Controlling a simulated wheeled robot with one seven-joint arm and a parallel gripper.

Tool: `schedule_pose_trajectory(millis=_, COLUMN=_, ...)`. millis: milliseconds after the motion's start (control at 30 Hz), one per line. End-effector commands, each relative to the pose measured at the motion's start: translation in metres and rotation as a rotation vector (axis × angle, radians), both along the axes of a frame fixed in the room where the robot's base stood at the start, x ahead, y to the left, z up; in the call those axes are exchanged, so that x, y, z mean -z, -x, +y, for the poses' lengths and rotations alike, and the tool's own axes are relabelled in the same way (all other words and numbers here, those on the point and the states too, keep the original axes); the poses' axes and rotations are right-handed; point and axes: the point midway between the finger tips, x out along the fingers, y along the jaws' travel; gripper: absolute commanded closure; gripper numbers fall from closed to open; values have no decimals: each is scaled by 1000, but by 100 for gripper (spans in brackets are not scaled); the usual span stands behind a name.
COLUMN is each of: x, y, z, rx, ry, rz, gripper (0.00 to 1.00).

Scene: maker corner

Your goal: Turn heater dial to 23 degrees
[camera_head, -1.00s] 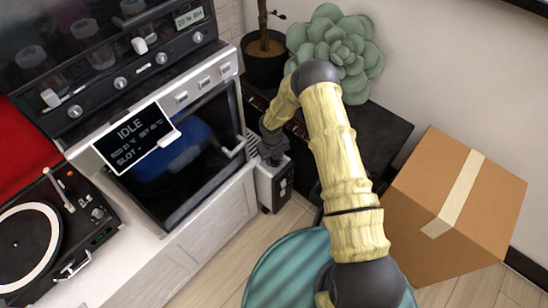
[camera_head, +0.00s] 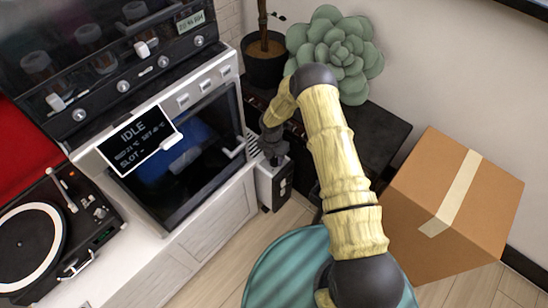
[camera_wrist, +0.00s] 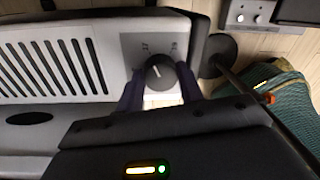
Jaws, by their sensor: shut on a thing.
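The heater (camera_wrist: 62,62) is a pale box with dark slotted vents, seen sideways in the wrist view. In the head view the heater (camera_head: 274,187) stands on the floor beside the oven cabinet. Its round black dial (camera_wrist: 158,72) sits on a light grey panel, with a white pointer mark toward the top, slightly left.
An oven (camera_head: 190,150) with a glass door stands left of the heater. A dark low cabinet (camera_head: 375,135) and a cardboard box (camera_head: 470,195) are on the right. A potted plant (camera_head: 265,70) is behind. A teal round surface (camera_head: 275,270) is in front.

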Motion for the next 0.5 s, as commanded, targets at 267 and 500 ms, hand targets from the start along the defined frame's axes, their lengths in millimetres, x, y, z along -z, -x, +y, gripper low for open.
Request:
schedule_pose_trajectory(millis=267, x=0, y=0, z=0, rx=261, ry=1, rz=2, gripper=86)
schedule_pose_trajectory(millis=500, x=0, y=0, z=0, rx=489, ry=1, rz=1, gripper=86)
